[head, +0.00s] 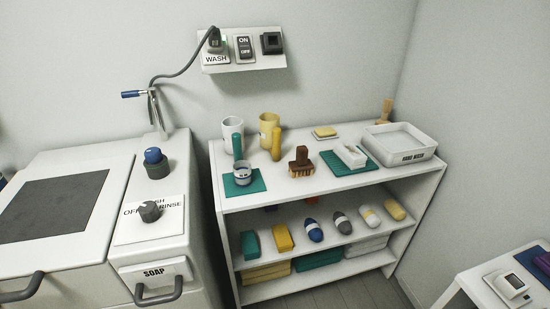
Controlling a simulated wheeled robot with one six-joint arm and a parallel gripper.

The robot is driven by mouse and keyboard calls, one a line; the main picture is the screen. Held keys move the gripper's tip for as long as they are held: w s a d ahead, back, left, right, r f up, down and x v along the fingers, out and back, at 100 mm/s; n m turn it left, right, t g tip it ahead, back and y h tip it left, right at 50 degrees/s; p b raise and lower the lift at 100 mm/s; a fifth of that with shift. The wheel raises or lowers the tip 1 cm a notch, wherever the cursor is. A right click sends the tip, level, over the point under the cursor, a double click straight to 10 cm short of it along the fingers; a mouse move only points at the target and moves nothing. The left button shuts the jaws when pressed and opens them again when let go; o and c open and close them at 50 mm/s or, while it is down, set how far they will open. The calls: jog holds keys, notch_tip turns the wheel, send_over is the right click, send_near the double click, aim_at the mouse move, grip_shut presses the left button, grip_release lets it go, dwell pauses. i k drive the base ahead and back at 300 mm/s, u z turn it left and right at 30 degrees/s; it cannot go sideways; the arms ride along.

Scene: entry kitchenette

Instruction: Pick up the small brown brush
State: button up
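The small brown brush (301,163) sits on the white shelf unit's top (290,189), near the middle of its front edge. It has a dark brown body with a raised handle and lighter bristles facing down. Nothing covers it in the head view. My gripper is not in view.
Around the brush stand a green bottle (238,147), a yellow bottle (276,145), a jar (242,174), two mugs, a yellow sponge (325,132), a white dish on a green mat (336,166) and a white tray (410,156). A washer (150,215) stands left; the wall is behind.

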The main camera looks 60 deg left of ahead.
aim_at(304, 165)
jog(key=u, duration=0.85)
jog(key=i, duration=0.8)
jog(key=u, duration=1)
jog(key=i, duration=0.2)
jog(key=u, duration=0.2)
